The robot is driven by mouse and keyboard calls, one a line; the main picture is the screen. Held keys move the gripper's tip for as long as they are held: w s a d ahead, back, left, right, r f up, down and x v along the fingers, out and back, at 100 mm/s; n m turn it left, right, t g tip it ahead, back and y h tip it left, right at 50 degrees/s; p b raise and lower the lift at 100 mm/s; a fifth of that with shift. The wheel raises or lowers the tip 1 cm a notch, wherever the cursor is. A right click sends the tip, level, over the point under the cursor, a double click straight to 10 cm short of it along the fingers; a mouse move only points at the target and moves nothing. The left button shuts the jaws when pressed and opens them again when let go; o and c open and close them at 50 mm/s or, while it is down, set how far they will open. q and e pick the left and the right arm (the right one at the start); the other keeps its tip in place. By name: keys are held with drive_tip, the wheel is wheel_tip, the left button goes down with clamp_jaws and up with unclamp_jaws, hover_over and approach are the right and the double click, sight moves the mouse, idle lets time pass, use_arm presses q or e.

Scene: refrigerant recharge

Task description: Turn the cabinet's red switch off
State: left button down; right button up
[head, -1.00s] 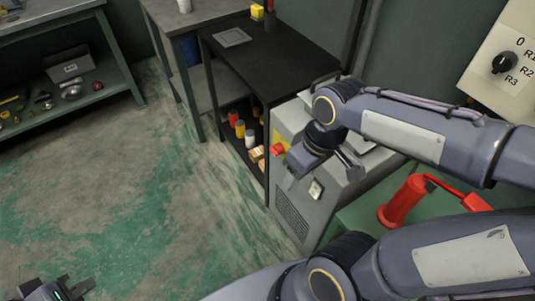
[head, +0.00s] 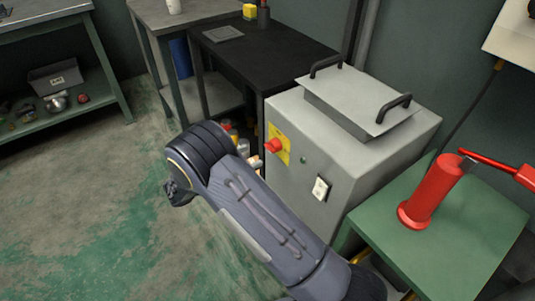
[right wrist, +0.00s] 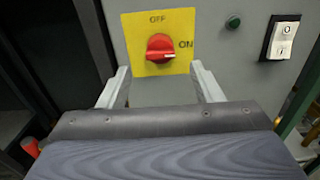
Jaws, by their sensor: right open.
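The grey cabinet (head: 330,160) stands right of centre in the head view. Its red switch (head: 274,146) sits on a yellow plate (head: 283,130) on the front face. In the right wrist view the red switch (right wrist: 160,47) has its white mark pointing right, to ON; OFF is printed above. My right gripper (right wrist: 160,69) is open and empty, its fingertips either side of and just below the switch, apart from it. In the head view my right forearm crosses in front of the cabinet's lower left, and the fingers are not clearly seen. My left gripper is out of view.
A green button (right wrist: 233,21) and a white rocker switch (right wrist: 282,38) are right of the red switch. A lid with black handles (head: 362,100) lies on the cabinet. A black shelf (head: 265,55) stands left, a red cylinder (head: 432,190) on a green table (head: 450,245) right.

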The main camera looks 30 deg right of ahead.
sight(268, 148)
drive_tip(key=d, duration=0.7)
drive_tip(key=shift+w+d+b, duration=0.25)
drive_tip(key=shift+w+b, duration=0.05)
drive_tip(key=shift+b, duration=0.1)
